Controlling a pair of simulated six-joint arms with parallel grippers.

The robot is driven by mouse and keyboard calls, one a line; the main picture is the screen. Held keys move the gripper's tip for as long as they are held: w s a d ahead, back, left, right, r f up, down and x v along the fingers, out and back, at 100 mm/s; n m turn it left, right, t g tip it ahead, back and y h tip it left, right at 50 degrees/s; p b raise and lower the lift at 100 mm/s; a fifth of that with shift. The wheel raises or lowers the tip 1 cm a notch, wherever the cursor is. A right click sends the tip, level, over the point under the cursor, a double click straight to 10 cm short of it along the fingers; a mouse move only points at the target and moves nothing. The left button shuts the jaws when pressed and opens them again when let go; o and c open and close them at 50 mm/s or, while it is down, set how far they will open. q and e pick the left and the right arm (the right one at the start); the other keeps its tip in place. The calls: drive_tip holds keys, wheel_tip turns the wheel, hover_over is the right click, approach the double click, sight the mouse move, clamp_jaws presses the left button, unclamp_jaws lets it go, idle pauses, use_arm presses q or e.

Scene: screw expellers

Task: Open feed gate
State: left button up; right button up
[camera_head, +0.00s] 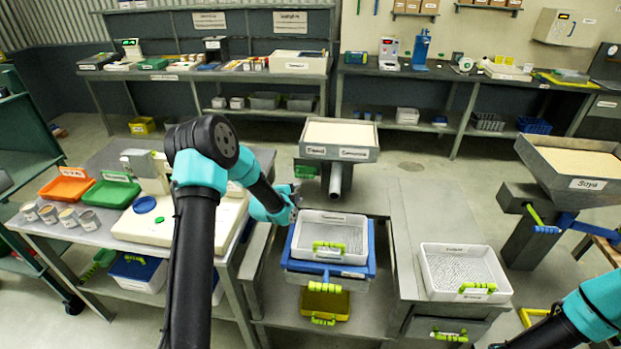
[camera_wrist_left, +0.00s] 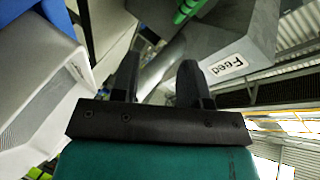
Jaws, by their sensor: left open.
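The middle press has a grey hopper (camera_head: 340,153) filled with pale material. A green handle (camera_head: 305,161) sits at the left of its underside, beside a small label. In the left wrist view, a grey housing labelled "Feed" (camera_wrist_left: 225,66) has a green handle (camera_wrist_left: 188,10) at its top edge. My left gripper (camera_head: 290,200) is below and left of the hopper. In the wrist view its two dark fingers (camera_wrist_left: 157,78) are apart with nothing between them, short of the green handle. My right arm enters at lower right; its gripper is out of view.
A grey spout (camera_head: 336,180) hangs below the hopper. A white tray (camera_head: 330,219) on a blue tray (camera_head: 288,262) stands beneath. Another white tray (camera_head: 465,250) stands to the right. A hopper labelled "Soya" (camera_head: 575,170) is at far right. A cluttered bench (camera_head: 45,225) is left.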

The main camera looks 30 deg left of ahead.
sight(305, 177)
use_arm(q)
drive_tip(key=a+m+t, duration=0.1)
drive_tip(key=w+a+m, duration=0.1)
drive_tip(key=a+m, duration=0.1)
drive_tip(key=shift+a+r+t, duration=0.1)
drive_tip(key=shift+a+t, duration=0.05)
drive_tip(key=shift+t, duration=0.25)
drive_tip(key=w, duration=0.4)
drive_tip(key=w+f, duration=0.1)
drive_tip(key=w, duration=0.2)
drive_tip(key=w+d+f, duration=0.1)
drive_tip(key=w, duration=0.3)
drive_tip(key=shift+w+f, duration=0.1)
drive_tip(key=shift+w, duration=0.25)
clamp_jaws()
